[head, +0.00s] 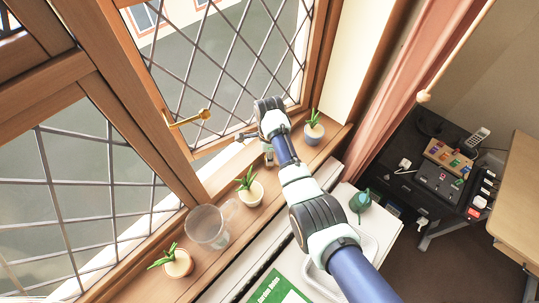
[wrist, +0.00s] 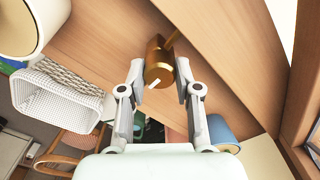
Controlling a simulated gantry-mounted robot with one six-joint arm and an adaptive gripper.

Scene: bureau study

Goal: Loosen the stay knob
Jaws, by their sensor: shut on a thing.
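The stay knob (wrist: 158,62) is a brass-coloured round knob with a white mark, at the upper middle of the wrist view. A brass bar (wrist: 172,38) runs up from it over the wooden sill. My gripper (wrist: 160,74) has one finger on each side of the knob and is shut on it. In the head view my gripper (head: 267,157) is low at the sill beside the window, and my arm hides the knob there.
A brass window handle (head: 190,119) juts from the frame. A green watering can (head: 360,202) is right of my arm.

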